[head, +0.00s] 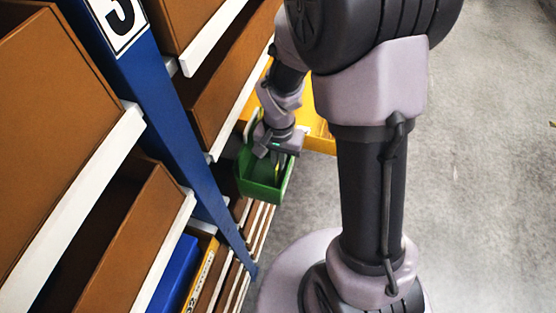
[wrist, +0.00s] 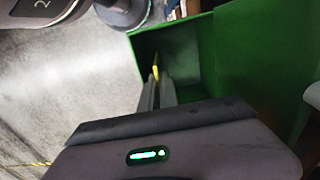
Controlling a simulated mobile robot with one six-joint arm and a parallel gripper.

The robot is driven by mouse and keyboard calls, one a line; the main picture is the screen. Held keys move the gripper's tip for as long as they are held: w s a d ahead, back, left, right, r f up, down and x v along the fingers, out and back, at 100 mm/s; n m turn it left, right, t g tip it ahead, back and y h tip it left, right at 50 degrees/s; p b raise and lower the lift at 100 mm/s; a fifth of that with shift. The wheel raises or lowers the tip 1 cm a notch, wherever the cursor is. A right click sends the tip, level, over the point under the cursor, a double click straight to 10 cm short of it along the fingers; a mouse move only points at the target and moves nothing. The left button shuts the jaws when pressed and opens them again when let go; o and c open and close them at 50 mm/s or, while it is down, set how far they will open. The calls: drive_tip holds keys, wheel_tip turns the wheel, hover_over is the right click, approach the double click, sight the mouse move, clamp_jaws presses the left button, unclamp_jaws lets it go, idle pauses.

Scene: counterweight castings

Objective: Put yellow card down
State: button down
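My gripper (wrist: 157,94) reaches down into the open green bin (wrist: 229,66), its fingers close together. A thin strip of the yellow card (wrist: 156,72) shows at the fingertips, seen edge-on, and the fingers appear shut on it. Most of the card is hidden by the fingers. In the head view my gripper (head: 279,158) is over the mouth of the green bin (head: 262,190), and only a small yellow sliver shows there. I cannot tell whether the card touches the bin floor.
The green bin stands at the side of a shelf rack with a blue upright (head: 165,110) and brown boxes (head: 60,75) behind white rails. A yellow surface (head: 318,133) lies behind the bin. Grey floor (head: 490,170) is clear to the right.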

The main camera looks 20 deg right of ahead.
drive_tip(key=shift+a+f, duration=0.1)
drive_tip(key=shift+a, duration=0.05)
drive_tip(key=shift+w+f+b, duration=0.1)
drive_tip(key=shift+f+b, duration=0.5)
drive_tip(key=shift+b, duration=0.05)
drive_tip(key=c, duration=1.9)
unclamp_jaws()
